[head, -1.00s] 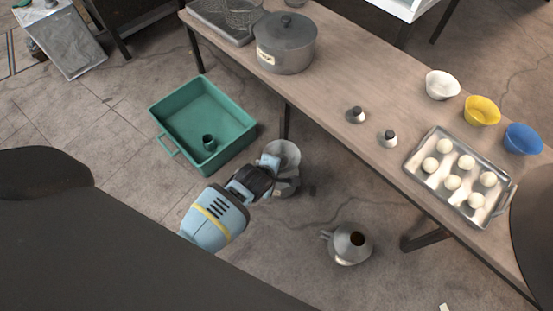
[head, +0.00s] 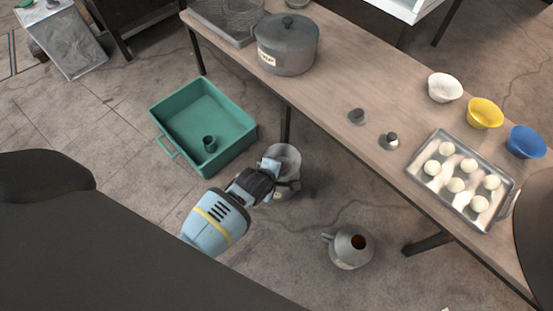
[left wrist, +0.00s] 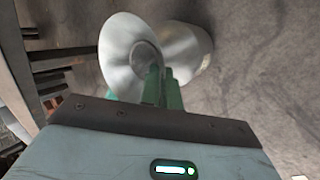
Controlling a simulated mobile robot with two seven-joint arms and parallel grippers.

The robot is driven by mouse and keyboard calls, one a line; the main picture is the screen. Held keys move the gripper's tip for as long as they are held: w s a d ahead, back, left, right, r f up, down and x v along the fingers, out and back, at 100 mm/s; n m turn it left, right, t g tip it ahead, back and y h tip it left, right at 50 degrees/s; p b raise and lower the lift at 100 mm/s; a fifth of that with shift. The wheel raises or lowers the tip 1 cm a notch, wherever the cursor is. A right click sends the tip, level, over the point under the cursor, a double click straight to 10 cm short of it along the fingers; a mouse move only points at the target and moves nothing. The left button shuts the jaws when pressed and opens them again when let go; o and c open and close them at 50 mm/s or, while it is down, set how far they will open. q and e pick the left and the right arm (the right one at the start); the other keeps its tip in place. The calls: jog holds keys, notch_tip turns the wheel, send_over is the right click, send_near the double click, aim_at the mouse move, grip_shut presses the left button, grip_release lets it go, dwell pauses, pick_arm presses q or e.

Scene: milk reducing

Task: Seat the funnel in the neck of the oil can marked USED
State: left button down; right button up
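The grey metal funnel (head: 285,158) is over the top of an oil can (head: 289,187) standing on the floor beside the table. In the left wrist view the funnel (left wrist: 117,50) has its wide mouth towards me, with the can (left wrist: 188,52) behind it. My left gripper (head: 268,167) is at the funnel's rim. Its green fingers (left wrist: 162,90) look closed on the funnel wall. The funnel hides the can's neck, so I cannot tell how deep the spout sits. The can's label is too small to read. My right gripper is not in view.
A second can (head: 349,248) with an open, dark neck stands on the floor to the right. The table (head: 350,75) bears a pot (head: 287,45), bowls and a baking tray (head: 433,187).

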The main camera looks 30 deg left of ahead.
pick_arm(q)
jog(key=shift+f, duration=0.25)
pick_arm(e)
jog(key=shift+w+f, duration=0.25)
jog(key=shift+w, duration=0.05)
pick_arm(q)
jog(key=c, duration=1.5)
grip_release()
jog(key=shift+c, duration=0.2)
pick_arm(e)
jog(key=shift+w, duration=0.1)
pick_arm(q)
jog(key=shift+s+r, duration=0.15)
jog(key=p+v, duration=0.4)
jog(key=v, duration=0.3)
jog(key=shift+r, duration=0.2)
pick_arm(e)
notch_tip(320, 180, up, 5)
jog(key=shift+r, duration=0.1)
pick_arm(q)
jog(key=shift+s, duration=0.1)
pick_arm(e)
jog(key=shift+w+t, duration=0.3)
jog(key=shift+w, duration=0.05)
